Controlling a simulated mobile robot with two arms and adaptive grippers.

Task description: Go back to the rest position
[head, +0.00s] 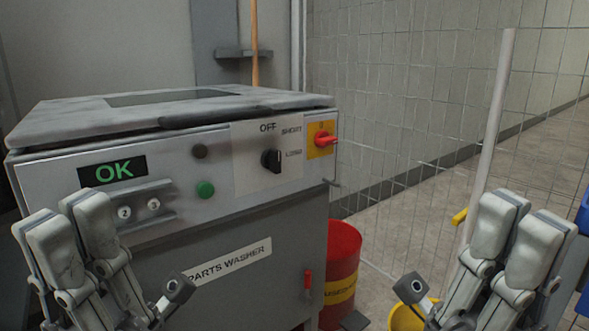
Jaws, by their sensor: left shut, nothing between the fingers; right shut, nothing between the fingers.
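My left gripper (68,218) is at the lower left, in front of the parts washer, shut and empty. Its fingers point up and cover part of the machine's front. My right gripper (522,222) is at the lower right, in front of the wire mesh fence, also shut and empty with fingers up. The grippers are far apart, and neither appears to hold anything. The parts washer (300,240) has its lid down. Its display (112,171) reads OK in green. A red switch on a yellow plate (322,139) is at the panel's right.
A red drum (342,262) stands right of the washer. A yellow container (408,316) is partly hidden near my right gripper. A mesh fence with a pale post (490,130) runs along the right. A blue object (583,215) is cut off at the right edge.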

